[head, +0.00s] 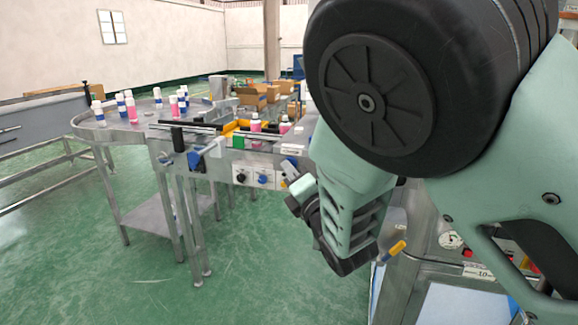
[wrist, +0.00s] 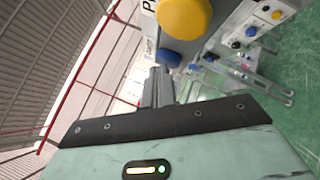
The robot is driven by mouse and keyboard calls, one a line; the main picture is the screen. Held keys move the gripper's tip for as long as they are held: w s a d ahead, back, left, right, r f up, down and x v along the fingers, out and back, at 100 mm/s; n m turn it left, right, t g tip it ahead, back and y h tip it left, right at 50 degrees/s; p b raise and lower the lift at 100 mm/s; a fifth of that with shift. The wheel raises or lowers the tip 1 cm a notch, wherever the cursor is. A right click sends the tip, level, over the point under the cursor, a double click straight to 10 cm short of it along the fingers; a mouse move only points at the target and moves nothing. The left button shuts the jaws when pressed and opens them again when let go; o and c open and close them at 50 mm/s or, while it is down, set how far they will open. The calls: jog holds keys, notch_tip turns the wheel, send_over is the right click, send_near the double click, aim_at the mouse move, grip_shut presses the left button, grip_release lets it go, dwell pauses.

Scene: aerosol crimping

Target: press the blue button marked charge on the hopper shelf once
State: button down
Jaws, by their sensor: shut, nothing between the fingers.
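A round blue button (wrist: 168,58) shows in the wrist view, just beyond the fingertips and below a large yellow round part (wrist: 186,17). Any lettering on the blue button is too small to read. My gripper (wrist: 158,72) is shut and empty, its fingers pointing towards the blue button. A small gap seems to show between the tips and the button, but I cannot tell for sure whether they touch. In the head view my arm covers much of the right side, and neither this button nor my fingertips can be made out.
A panel with black and blue knobs (wrist: 248,31) lies at upper right in the wrist view. In the head view, a rotary table (head: 135,130) carries several white, blue and pink cans. A steel conveyor stand (head: 185,215) stands left of my arm. Green floor is clear at lower left.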

jog(key=shift+s, duration=0.1)
dwell(0.7)
jog(key=shift+s+a, duration=0.3)
jog(key=shift+s, duration=0.5)
jog(key=shift+s+a, duration=0.3)
jog(key=shift+s, duration=0.5)
jog(key=shift+s+a, duration=0.25)
jog(key=shift+s, duration=0.5)
jog(key=shift+s+a, duration=0.3)
jog(key=shift+s, duration=0.5)
jog(key=s+d+f+m+g+h, duration=0.3)
jog(key=s+f+m+g, duration=0.3)
jog(key=f+m+g, duration=0.45)
jog(key=s+d+r+m+g+h, duration=0.2)
jog(key=s+d+m+g, duration=0.2)
jog(key=s, duration=0.7)
jog(key=s+d+r+m+g+h, duration=0.2)
jog(key=s+d+m+g, duration=0.2)
jog(key=s, duration=0.7)
jog(key=d+m, duration=0.2)
jog(key=m, duration=0.1)
jog(key=shift+s+d+h, duration=0.15)
jog(key=shift+d+h, duration=0.05)
jog(key=shift+h, duration=0.2)
